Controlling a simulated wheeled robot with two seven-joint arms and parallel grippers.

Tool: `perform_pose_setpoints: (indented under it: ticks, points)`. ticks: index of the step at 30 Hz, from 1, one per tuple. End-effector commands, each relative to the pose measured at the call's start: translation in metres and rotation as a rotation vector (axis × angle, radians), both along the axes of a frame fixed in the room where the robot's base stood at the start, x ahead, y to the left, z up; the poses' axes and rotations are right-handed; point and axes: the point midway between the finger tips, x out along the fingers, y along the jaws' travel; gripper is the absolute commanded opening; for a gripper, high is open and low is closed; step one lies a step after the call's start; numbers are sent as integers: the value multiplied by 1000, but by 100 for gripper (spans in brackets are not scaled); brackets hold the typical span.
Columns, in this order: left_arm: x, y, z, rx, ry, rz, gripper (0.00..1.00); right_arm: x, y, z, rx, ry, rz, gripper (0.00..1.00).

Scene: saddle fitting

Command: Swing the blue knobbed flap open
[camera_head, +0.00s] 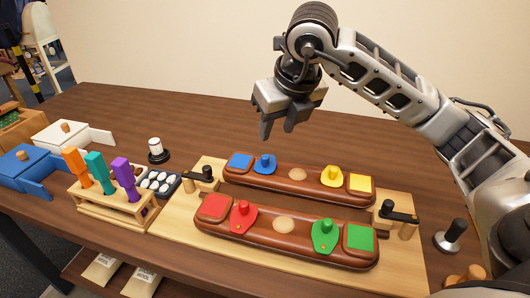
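The blue knobbed flap (264,166) lies on the rear brown saddle-like piece (315,187), near its left end. Its rounded blue plate carries an upright knob, and a blue square pad (240,161) is just left of it. My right gripper (278,129) hangs above and slightly right of the blue flap, apart from it, fingers pointing down. Its fingers are spread with nothing visible between them. My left gripper is not in view.
A yellow knobbed flap (332,177) is on the same piece. The front piece (285,236) bears red (243,217) and green (324,236) flaps. Black-handled clamps (198,178) (397,216) flank them. A tool rack (120,205) stands left; the table behind is clear.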

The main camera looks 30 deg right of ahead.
Motion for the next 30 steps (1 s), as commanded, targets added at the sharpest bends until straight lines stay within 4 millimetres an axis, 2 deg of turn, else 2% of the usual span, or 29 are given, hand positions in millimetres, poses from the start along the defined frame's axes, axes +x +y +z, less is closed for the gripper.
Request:
perform_pose_setpoints:
  ticks: [3, 9, 15, 21, 28, 29, 30]
  points:
    - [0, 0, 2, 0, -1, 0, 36, 9, -1, -26, 1, 7, 0, 38]
    - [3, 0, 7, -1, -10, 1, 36, 26, -1, -64, 2, 6, 1, 38]
    - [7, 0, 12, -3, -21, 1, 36, 37, -2, -89, 2, 3, 3, 38]
    - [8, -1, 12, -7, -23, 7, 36, 41, -3, -98, 1, 1, 3, 38]
    - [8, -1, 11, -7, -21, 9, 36, 41, -3, -99, 2, 1, 3, 38]
    - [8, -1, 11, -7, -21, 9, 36, 41, -3, -99, 2, 1, 3, 33]
    - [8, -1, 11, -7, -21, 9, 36, 41, -3, -99, 2, 1, 3, 22]
